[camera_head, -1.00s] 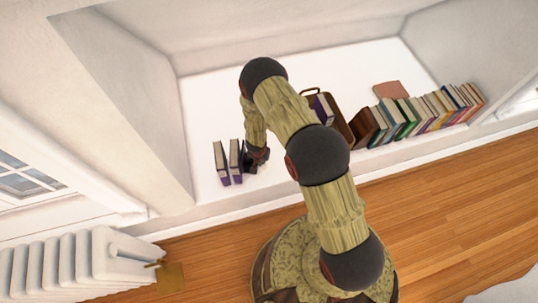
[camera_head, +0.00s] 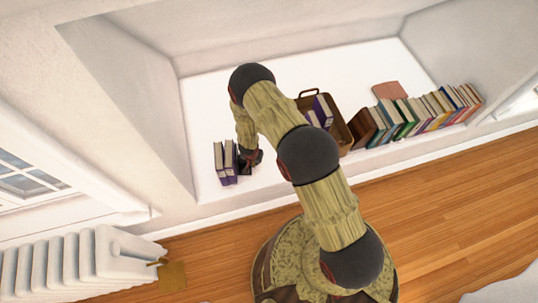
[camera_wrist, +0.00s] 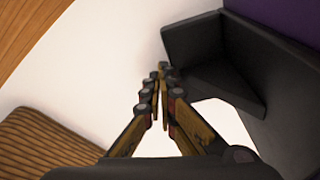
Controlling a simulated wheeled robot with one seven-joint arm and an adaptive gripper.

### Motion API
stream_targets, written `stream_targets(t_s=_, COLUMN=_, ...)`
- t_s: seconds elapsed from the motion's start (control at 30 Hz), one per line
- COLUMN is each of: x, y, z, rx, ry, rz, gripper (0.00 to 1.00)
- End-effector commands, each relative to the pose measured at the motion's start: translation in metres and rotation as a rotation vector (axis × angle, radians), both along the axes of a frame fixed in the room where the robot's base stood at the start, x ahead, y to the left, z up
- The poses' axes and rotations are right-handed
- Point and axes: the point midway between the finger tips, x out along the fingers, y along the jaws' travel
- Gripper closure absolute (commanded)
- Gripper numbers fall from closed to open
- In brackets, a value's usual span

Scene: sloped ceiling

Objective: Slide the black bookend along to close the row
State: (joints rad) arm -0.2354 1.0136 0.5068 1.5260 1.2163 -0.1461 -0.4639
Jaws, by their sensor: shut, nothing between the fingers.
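The black bookend (camera_wrist: 215,62) is at the right of the wrist view, an angled piece with a tall dark panel. A purple book (camera_wrist: 272,22) shows just beyond that panel; I cannot tell whether they touch. My gripper (camera_wrist: 161,72) is shut and empty, with its fingertips close beside the bookend's near edge; contact is unclear. In the head view, my gripper (camera_head: 248,162) is just right of two upright purple books (camera_head: 224,165), which stand close together on the white ledge. The bookend is mostly hidden by my gripper there.
A brown case (camera_head: 340,128) holding purple books stands right of my arm. Beyond it, a brown block (camera_head: 362,128) ends a long row of books (camera_head: 425,112). A pinkish flat item (camera_head: 389,90) lies behind. The ledge's left part (camera_head: 205,105) is clear.

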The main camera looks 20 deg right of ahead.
Motion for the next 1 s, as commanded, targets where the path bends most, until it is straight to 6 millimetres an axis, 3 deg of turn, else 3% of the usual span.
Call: stream_targets(t_s=1.0, x=0.0, y=0.033, z=0.001, rx=0.001, ry=0.0, rz=0.001, gripper=1.0)
